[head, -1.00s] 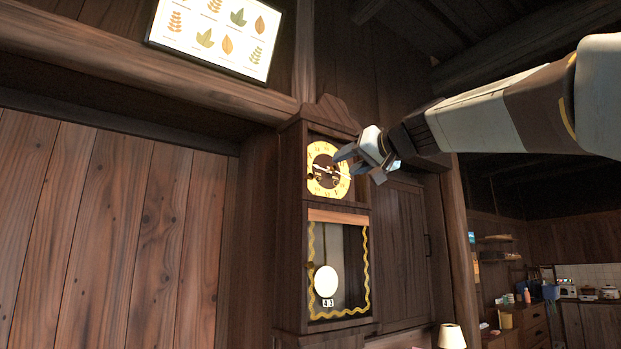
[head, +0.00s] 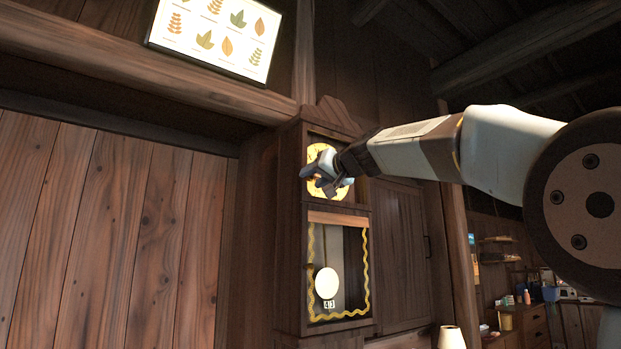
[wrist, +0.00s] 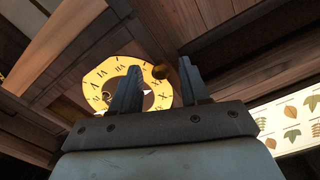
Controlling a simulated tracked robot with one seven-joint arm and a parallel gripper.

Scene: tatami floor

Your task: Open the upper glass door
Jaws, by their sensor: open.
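The tall wooden clock (head: 290,220) stands against the wall. Its upper glass door (head: 318,152) covers a yellow dial with roman numerals and looks shut, though my gripper hides part of it. My gripper (head: 322,182) is in front of the lower part of the dial. In the wrist view the dial (wrist: 100,78) lies beyond my open gripper (wrist: 161,84).
Below is the clock's lower glazed section with a wavy yellow border and a pendulum (head: 327,282). A leaf poster (head: 215,37) hangs at upper left. A dark wooden cabinet door (head: 400,255) is right of the clock, and a lamp (head: 451,337) stands low at right.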

